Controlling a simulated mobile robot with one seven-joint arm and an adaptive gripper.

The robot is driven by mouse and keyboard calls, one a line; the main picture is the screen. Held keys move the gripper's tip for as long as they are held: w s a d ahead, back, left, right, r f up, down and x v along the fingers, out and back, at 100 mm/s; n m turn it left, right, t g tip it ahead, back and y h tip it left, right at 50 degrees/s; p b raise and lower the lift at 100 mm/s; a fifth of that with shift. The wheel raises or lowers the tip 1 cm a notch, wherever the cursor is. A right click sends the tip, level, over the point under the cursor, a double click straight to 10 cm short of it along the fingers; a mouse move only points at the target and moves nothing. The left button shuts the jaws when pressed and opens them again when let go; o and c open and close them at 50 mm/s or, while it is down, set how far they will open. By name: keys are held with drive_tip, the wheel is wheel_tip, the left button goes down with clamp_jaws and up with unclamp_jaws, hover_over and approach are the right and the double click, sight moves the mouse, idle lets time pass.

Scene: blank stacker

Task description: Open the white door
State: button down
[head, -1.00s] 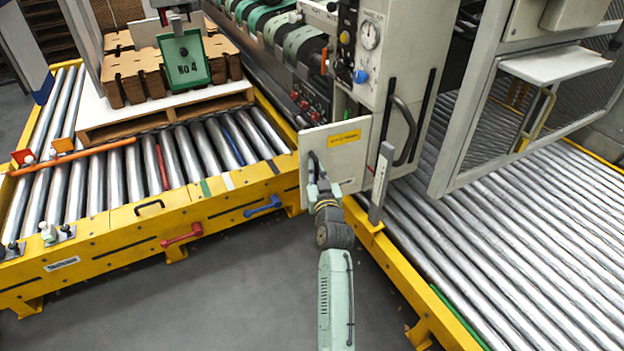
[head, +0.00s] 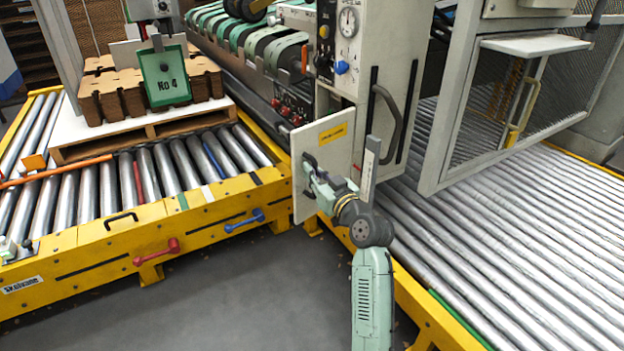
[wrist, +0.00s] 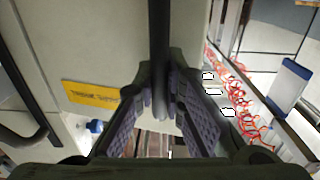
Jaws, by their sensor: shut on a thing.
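The white door (head: 334,150) is a flat pale panel with a yellow label (head: 333,134) on the front of the grey machine. It stands at an angle to the machine's front, turned outward. Its black handle (head: 309,161) is near its left edge in the head view. My gripper (head: 312,174) is at this handle and shut on it. In the wrist view the dark handle bar (wrist: 159,40) runs down between my two fingers (wrist: 160,100), with the door (wrist: 80,45) behind. The fingers hide part of the handle.
A yellow-framed roller conveyor (head: 220,208) stands to the left, another roller bed (head: 500,220) to the right. A grey upright plate (head: 370,165) is close beside my wrist. A black curved handle (head: 388,120) is on the machine. Grey floor (head: 240,290) is clear in front.

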sight(306, 132)
drive_tip(key=shift+a, duration=0.2)
drive_tip(key=c, duration=1.9)
unclamp_jaws()
drive_tip(key=shift+c, duration=0.2)
drive_tip(key=shift+d, duration=0.1)
drive_tip(key=shift+r, duration=0.1)
wheel_tip(306, 132, up, 10)
drive_tip(key=shift+f, duration=0.1)
drive_tip(key=shift+s, duration=0.1)
